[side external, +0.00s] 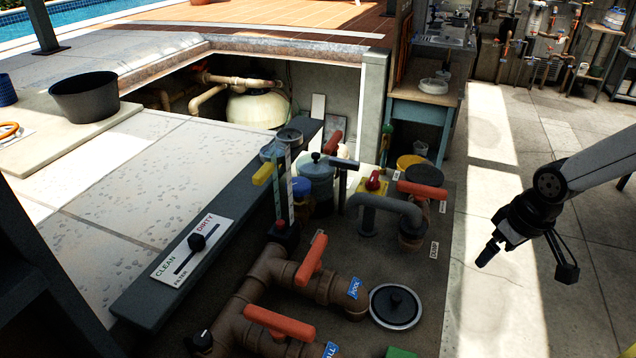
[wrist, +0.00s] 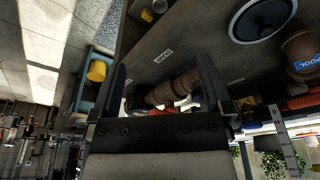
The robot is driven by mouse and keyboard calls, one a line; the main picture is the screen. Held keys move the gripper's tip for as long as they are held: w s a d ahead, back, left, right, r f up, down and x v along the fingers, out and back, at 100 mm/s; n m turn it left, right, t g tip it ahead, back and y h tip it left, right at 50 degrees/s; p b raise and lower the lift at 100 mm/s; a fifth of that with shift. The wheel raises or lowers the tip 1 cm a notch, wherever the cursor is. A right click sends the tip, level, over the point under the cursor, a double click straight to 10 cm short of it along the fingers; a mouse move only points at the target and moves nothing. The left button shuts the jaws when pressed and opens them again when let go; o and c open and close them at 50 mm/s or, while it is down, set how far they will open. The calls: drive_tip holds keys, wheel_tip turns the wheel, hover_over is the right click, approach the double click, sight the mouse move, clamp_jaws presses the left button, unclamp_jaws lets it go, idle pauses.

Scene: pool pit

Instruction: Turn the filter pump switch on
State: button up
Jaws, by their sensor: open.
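No part in view carries a readable pump switch label. A red knob on a yellow base (side external: 374,182) stands behind the grey bent pipe and may be the switch; I cannot read its position. A white plate marked CLEAN, DIRTY and FILTER (side external: 194,250) has a black slider knob near its middle. My gripper (side external: 528,264) is open and empty, hanging right of the dark equipment board, well apart from both. In the wrist view my gripper (wrist: 163,75) shows two spread fingers with brown pipework beyond them. The red knob is not clear there.
Brown pipes with orange-red handles (side external: 311,259) fill the dark board (side external: 438,268). A black round cap (side external: 395,306) lies near its front. A grey bent pipe (side external: 390,206) rises before the red knob. The paved floor (side external: 500,315) at right is clear.

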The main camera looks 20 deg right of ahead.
drive_tip(key=w+a+r+n+g, duration=0.1)
drive_tip(key=w+a+r+n, duration=0.15)
drive_tip(key=w, duration=0.45)
drive_tip(key=w+a+r+n, duration=0.1)
drive_tip(key=w+r, duration=0.2)
drive_tip(key=w, duration=0.4)
wheel_tip(320, 180, up, 4)
drive_tip(key=n+g, duration=0.1)
drive_tip(key=n, duration=0.4)
hover_over(374, 175)
drive_tip(key=shift+s+d+r+m, duration=0.25)
drive_tip(key=shift+s+d, duration=0.1)
drive_tip(key=shift+s, duration=0.1)
drive_tip(key=shift+w+a+r+g, duration=0.25)
drive_tip(key=shift+w+a+g, duration=0.05)
drive_tip(key=shift+w+a, duration=0.15)
drive_tip(key=shift+f, duration=0.1)
drive_tip(key=shift+f, duration=3.8)
drive_tip(key=c, duration=1.2)
